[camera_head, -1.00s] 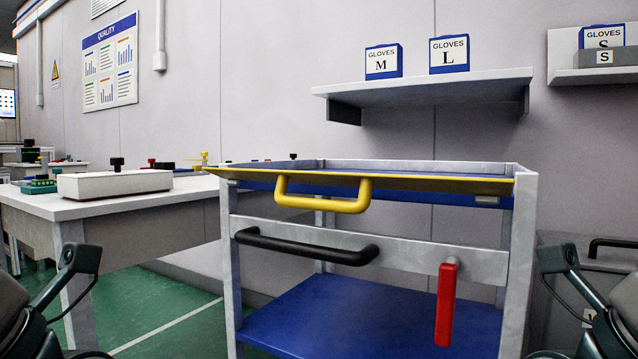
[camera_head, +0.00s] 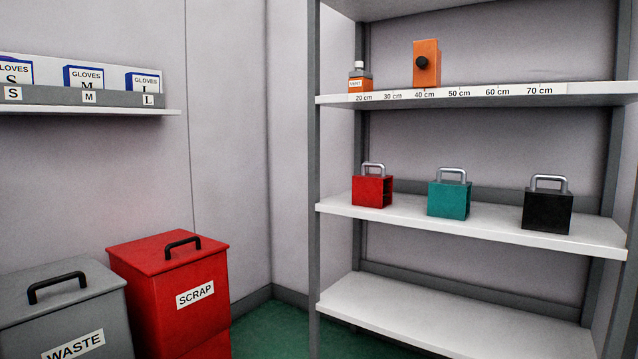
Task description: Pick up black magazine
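The black magazine (camera_head: 547,209) is a black box with a grey metal handle on top. It stands upright on the middle shelf (camera_head: 470,231) of the rack, at the right end of a row. A teal magazine (camera_head: 449,199) stands left of it, and a red magazine (camera_head: 372,190) stands further left, with gaps between them. Neither of my grippers shows in the head view.
Above, the top shelf (camera_head: 591,89) has a centimetre scale and holds an orange block (camera_head: 426,64) and a small bottle (camera_head: 360,78). The lower shelf (camera_head: 400,310) is empty. A red scrap bin (camera_head: 168,262) and grey waste bin (camera_head: 62,303) stand left. Glove boxes (camera_head: 84,78) sit on a wall shelf.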

